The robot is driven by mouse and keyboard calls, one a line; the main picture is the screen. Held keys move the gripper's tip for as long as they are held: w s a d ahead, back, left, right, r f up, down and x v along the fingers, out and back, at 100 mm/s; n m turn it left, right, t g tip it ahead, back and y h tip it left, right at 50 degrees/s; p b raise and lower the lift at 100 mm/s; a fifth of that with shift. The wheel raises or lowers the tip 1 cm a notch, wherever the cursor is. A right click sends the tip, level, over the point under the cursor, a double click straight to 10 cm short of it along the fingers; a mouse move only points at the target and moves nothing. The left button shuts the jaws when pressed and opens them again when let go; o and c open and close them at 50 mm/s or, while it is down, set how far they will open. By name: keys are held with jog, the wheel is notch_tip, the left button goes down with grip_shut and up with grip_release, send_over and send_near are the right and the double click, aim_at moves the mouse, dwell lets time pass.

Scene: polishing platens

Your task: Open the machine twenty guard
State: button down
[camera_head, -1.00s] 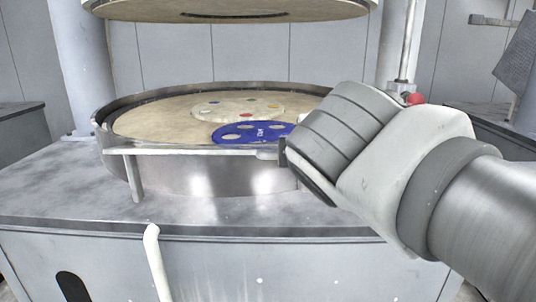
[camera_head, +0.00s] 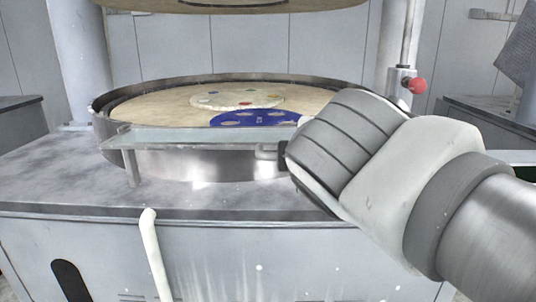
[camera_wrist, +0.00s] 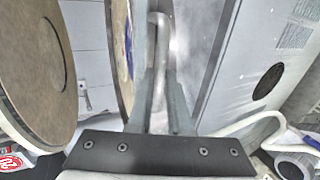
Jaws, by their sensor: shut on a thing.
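The guard (camera_head: 200,137) is a clear, thin panel with pale edges across the front of the round platen (camera_head: 150,108). It leans, showing its broad face, with a support post at its left end. Its grey bar handle (camera_head: 268,152) shows at the right, just left of my gripper (camera_head: 287,158). In the wrist view, the handle (camera_wrist: 162,24) runs between the two fingers of my gripper (camera_wrist: 159,92), which are shut on it. My gripper's body hides the right end of the guard in the head view. No machine number is readable.
A blue perforated carrier (camera_head: 255,118) and a pale disc with coloured spots (camera_head: 238,101) lie on the platen. An upper plate (camera_head: 235,5) hangs above. A red knob (camera_head: 417,86) stands behind my arm. A white pipe (camera_head: 155,250) runs down the machine's front.

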jog(key=c, duration=0.8)
grip_release()
jog(key=shift+f, duration=0.45)
jog(key=shift+c, duration=0.2)
jog(key=shift+r, duration=0.1)
jog(key=p+v, duration=0.5)
jog(key=v, duration=0.7)
